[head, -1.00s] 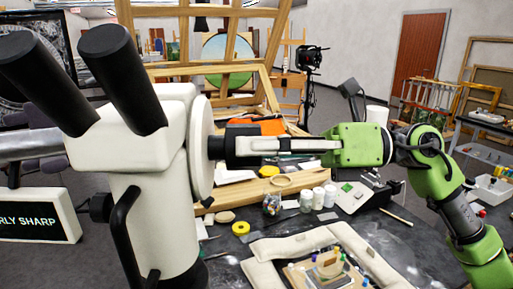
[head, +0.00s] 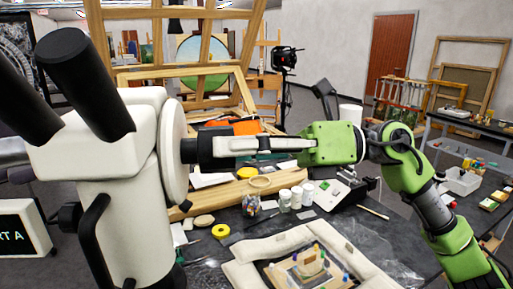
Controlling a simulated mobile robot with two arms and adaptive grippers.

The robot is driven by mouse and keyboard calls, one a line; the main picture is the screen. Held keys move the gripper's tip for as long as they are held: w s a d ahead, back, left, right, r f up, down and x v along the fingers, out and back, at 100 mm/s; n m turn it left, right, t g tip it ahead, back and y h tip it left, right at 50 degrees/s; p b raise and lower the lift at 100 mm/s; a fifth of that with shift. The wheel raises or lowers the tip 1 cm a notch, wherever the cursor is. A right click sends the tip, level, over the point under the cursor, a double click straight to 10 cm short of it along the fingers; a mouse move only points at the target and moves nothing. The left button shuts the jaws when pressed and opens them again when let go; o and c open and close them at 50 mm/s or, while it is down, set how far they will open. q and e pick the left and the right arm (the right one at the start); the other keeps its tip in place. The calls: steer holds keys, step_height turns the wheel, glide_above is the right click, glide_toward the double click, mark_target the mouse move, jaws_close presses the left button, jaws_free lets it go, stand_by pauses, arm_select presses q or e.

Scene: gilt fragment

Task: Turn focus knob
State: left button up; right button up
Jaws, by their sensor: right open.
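A large white microscope with two black eyepieces (head: 85,82) fills the left side of the head view. A black focus knob (head: 189,150) sticks out to the right from its round white side disc (head: 173,150). My right gripper (head: 215,148) comes in level from the right, its fingers pointing left at the knob. It is open, with its black fingertips at or around the knob's outer end; whether they touch it I cannot tell. Another dark knob (head: 68,216) shows low on the microscope's left. A small screen (head: 22,228) at the left edge reads "RT A". My left gripper is out of view.
Below my right arm, the dark table holds a yellow tape roll (head: 221,231), white jars (head: 290,199), a glass jar (head: 251,204) and a white padded frame (head: 240,275) around a small gilt piece. Wooden easel bars (head: 180,72) stand behind.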

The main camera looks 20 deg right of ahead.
steer(key=v, duration=1.1)
steer(key=shift+s+d, duration=0.15)
steer(key=shift+d, duration=0.2)
stand_by(1.6)
